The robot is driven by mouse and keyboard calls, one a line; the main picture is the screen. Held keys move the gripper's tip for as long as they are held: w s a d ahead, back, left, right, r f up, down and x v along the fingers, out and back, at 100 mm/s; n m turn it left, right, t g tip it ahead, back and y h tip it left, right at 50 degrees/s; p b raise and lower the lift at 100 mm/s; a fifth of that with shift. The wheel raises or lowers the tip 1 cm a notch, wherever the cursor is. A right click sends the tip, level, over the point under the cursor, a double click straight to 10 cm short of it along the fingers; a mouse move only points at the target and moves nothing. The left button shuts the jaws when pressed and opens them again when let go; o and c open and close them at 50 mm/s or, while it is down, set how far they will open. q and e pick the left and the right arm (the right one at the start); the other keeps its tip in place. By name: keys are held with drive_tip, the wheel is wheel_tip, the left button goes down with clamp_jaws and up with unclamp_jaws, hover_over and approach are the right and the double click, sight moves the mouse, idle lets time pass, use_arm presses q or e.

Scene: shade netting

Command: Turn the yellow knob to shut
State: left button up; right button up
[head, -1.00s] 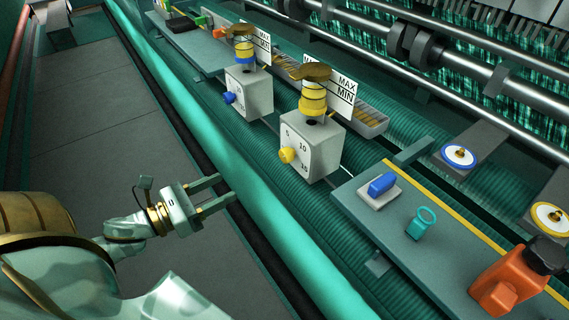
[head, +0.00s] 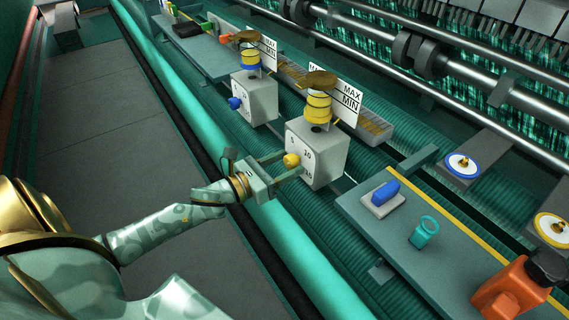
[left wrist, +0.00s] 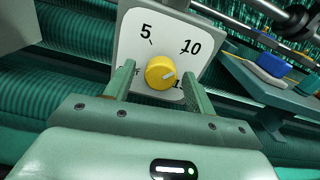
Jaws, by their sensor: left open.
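The yellow knob (head: 291,160) is on the front face of a grey box (head: 318,158) with a printed dial. In the left wrist view the yellow knob (left wrist: 160,72) sits between the fingers. Its light pointer line points right and slightly up, between the 10 and the partly hidden 15. The word at the dial's left is partly covered by a finger; its last letter looks like F. My left gripper (head: 283,166) is open, its fingers on either side of the knob, with gaps visible in the wrist view. My right gripper is not in view.
A similar box with a blue knob (head: 234,103) stands farther back. A yellow spool (head: 318,106) tops the near box, beside a MAX/MIN card (head: 347,97). A teal shelf (head: 385,232) at right holds a blue block (head: 384,192) and an orange item (head: 508,290). A teal rail runs in front.

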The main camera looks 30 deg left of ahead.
use_arm(q)
drive_tip(key=c, duration=1)
